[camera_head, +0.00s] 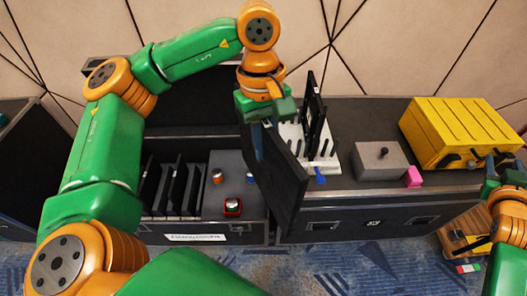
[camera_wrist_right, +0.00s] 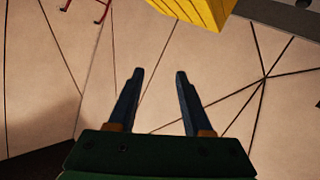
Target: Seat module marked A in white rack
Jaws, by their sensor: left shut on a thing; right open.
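My left gripper (camera_head: 260,136) is shut on the upper edge of a large dark flat module (camera_head: 280,185). The module hangs tilted in front of the left part of the white rack (camera_head: 327,161) and hides some of it. I cannot see a letter on the module, nor tell whether it touches the rack. Another thin dark module (camera_head: 314,115) stands upright in the rack. My right gripper (camera_head: 504,183) is at the right edge of the head view; the right wrist view shows its fingers (camera_wrist_right: 159,74) apart and empty.
Several dark panels stand in a slotted holder (camera_head: 172,190) in the left case. A grey box with a black knob (camera_head: 380,160), a pink block (camera_head: 413,177) and a yellow case (camera_head: 455,130) are right of the rack. A blue piece (camera_head: 320,176) lies at the rack's front.

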